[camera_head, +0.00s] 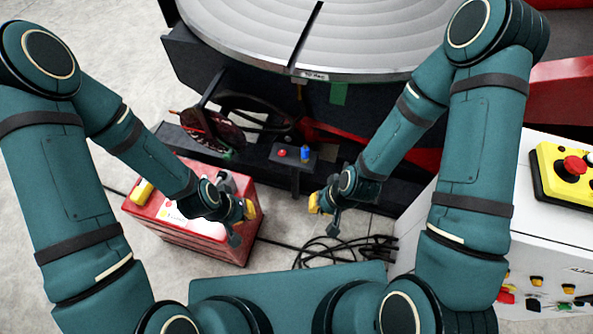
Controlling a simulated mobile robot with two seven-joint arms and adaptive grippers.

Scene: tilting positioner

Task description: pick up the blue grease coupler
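The blue grease coupler (305,153) looks like a small upright blue cylinder on a dark bracket (296,165) in front of the round table, right of a small red piece (282,152). My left gripper (248,209) has yellow at its tip and hangs over the right side of the red box, below and left of the coupler. My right gripper (315,203) is below the coupler and slightly to its right. Both are apart from the coupler, and nothing shows in either. Their fingers are too small and foreshortened to tell open from shut.
The round grey table (400,35) fills the top. A red box (150,222) stands under my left forearm. A reddish disc (205,130) and dark hoses are left of the bracket. Black cables (345,250) lie on the floor. A white cabinet (545,235) with a yellow emergency-stop box (555,185) stands right.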

